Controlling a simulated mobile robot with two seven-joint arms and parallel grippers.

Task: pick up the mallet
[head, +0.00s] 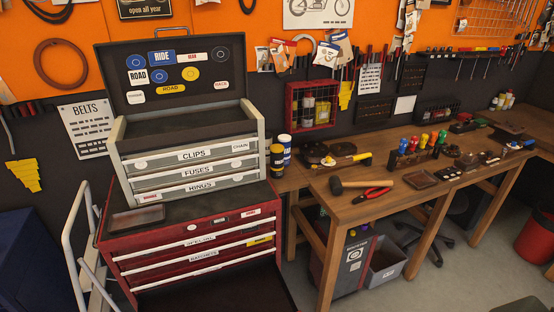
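The mallet (353,184) lies on the near left part of the wooden workbench (405,192). Its dark head (336,185) is at the left and its light wooden handle points right. Red-handled pliers (372,195) lie just to the right of and in front of it, close to the handle. Neither of my grippers shows in the head view.
A red tool chest (195,243) with a grey toolbox (187,158) on top stands left of the bench, its lid open. A pale metal frame (80,240) stands further left. A grey bin (385,262) and a stool (430,240) are under the bench.

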